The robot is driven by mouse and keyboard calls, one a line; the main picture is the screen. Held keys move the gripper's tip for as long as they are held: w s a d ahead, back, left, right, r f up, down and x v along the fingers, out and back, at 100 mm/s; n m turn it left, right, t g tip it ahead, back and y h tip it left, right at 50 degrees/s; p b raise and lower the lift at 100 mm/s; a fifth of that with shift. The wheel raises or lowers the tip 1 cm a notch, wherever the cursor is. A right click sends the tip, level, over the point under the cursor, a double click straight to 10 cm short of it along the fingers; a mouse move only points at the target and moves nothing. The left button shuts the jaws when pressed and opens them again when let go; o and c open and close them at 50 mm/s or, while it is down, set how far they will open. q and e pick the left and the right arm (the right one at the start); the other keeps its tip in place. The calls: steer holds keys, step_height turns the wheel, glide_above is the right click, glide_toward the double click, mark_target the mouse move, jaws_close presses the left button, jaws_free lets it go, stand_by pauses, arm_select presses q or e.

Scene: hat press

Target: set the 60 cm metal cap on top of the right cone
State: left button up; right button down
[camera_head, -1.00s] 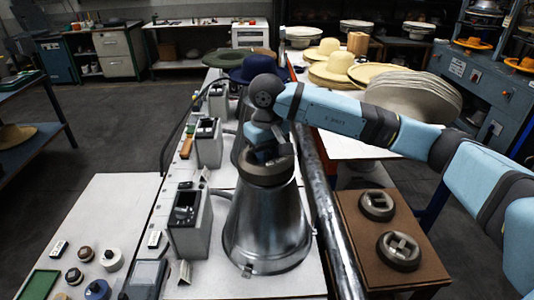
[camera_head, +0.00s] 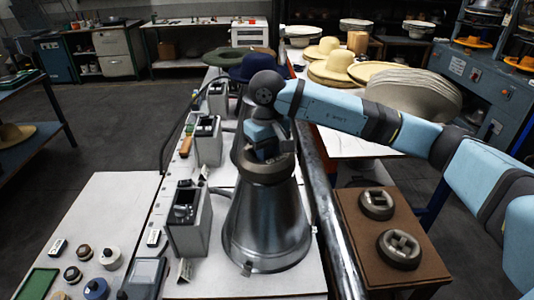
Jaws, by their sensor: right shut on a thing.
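The right cone (camera_head: 266,228) is a shiny metal cone standing on the white bench, nearest to me. A dark round metal cap (camera_head: 264,168) sits at the cone's top, level as far as I can see. My right gripper (camera_head: 266,150) comes down from above and is shut on the cap's handle. The fingertips and the handle are partly hidden by the wrist. I cannot tell whether the cap bears fully on the cone. My left gripper is not in view.
Two more dark caps, one far (camera_head: 376,204) and one near (camera_head: 399,249), lie on a brown board (camera_head: 352,246) at the right. A grey control box (camera_head: 188,220) stands left of the cone. A metal rail (camera_head: 330,215) runs along its right. Hats (camera_head: 341,66) lie behind.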

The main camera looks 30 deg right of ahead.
steer(key=shift+b, duration=0.45)
stand_by(0.5)
stand_by(0.4)
steer(key=c, duration=1)
jaws_free()
steer(key=shift+o, duration=0.2)
steer(key=shift+f, duration=0.15)
steer(key=shift+r+p, duration=1.35)
steer(key=shift+r, duration=2.5)
